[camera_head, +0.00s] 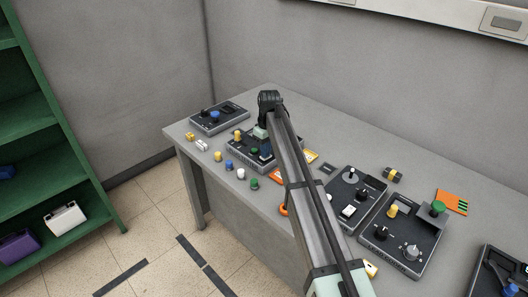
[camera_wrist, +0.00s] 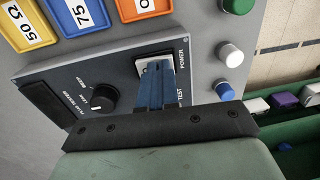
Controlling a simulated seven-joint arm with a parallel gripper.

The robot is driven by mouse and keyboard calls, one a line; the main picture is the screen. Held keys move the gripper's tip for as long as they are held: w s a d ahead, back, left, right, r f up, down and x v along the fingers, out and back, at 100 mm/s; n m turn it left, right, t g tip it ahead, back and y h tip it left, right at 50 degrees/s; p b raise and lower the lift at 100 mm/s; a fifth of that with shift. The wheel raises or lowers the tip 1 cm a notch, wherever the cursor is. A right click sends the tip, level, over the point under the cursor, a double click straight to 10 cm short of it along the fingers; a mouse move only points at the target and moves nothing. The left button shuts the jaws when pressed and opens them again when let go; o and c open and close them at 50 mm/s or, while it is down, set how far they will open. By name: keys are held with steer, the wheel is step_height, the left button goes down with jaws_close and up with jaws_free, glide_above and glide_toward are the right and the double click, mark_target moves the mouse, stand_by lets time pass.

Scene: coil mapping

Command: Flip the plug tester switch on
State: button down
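The plug tester (camera_wrist: 70,75) is a dark panel in the wrist view, with a black knob (camera_wrist: 103,99) and a white rocker switch (camera_wrist: 148,61) between the POWER and TEST labels. In the head view the plug tester (camera_head: 236,149) is a dark box on the table, partly behind my arm. My gripper (camera_wrist: 155,72) has blue fingers close together at the rocker, with nothing visible between them. The fingers cover part of the switch, so its tilt and any contact are unclear. In the head view my gripper (camera_head: 266,151) is over the box's right part.
Yellow, blue, white and green plugs stand along the front of the grey table (camera_head: 300,125). A dark box (camera_head: 219,118) lies at the far left. More boxes with knobs (camera_head: 352,196) (camera_head: 403,236) lie to the right. A green shelf (camera_head: 60,170) stands at left.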

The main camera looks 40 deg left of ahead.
steer(key=shift+w+r, duration=0.1)
steer(key=shift+w, duration=0.25)
steer(key=shift+r, duration=0.1)
step_height(320, 180, up, 14)
steer(key=w, duration=0.2)
steer(key=shift+f, duration=0.2)
stand_by(0.5)
steer(key=shift+s+a+g, duration=0.1)
steer(key=shift+s+g, duration=0.4)
steer(key=shift+s, duration=0.15)
glide_toward(271, 155)
steer(key=s+f, duration=0.1)
steer(key=f, duration=0.1)
steer(key=s+f, duration=0.2)
steer(key=s+a+f, duration=0.1)
steer(key=f, duration=0.1)
steer(key=shift+s+f, duration=0.15)
steer(key=shift+s, duration=0.15)
